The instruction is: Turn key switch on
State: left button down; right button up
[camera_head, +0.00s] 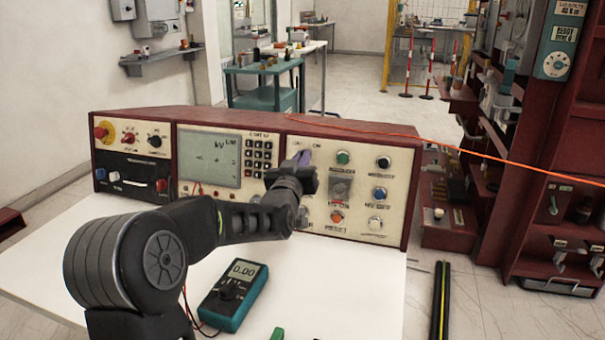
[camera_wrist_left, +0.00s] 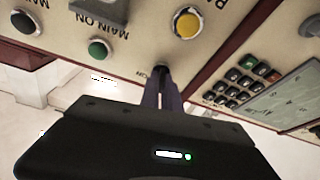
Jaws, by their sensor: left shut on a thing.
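My left gripper (camera_head: 303,158) reaches up to the control panel (camera_head: 370,165), at the OFF/ON position of the key switch in the upper left of its right-hand section. In the left wrist view, where the panel looks upside down, the narrow fingers (camera_wrist_left: 162,92) are together on the small dark key switch (camera_wrist_left: 162,69). The gripper is shut on the key; the fingers hide most of it, so its turn angle cannot be read. A green button (camera_head: 343,157) sits just right of the gripper. My right gripper is not in view.
A teal multimeter (camera_head: 233,294) reading 0.00 lies on the white tabletop (camera_head: 345,275). The keypad (camera_head: 259,153) and display (camera_head: 210,157) are left of the gripper. A yellow button (camera_wrist_left: 187,23) is near the fingers. An orange cable (camera_head: 470,150) crosses at right.

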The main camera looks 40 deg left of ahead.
pick_arm(q)
jog(key=m+b, duration=0.1)
jog(key=m, duration=0.1)
jog(key=m+h+b, duration=0.1)
jog(key=b, duration=0.1)
jog(key=shift+a+f+m+t+h, duration=0.1)
jog(key=shift+f+m+t+h, duration=0.2)
jog(key=shift+f+m, duration=0.1)
jog(key=shift+r+m+h+b, duration=0.2)
jog(key=shift+m+h+b, duration=0.3)
jog(key=shift+m, duration=1.2)
jog(key=shift+r+m+h+p, duration=0.1)
jog(key=shift+m+h+p, duration=0.65)
jog(key=shift+m, duration=1)
jog(key=shift+r+m+h+p, duration=0.1)
jog(key=shift+m+h+p, duration=0.6)
jog(key=shift+m, duration=1.05)
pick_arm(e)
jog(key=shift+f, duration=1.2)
pick_arm(q)
jog(key=c, duration=1.6)
grip_release()
jog(key=shift+s, duration=0.1)
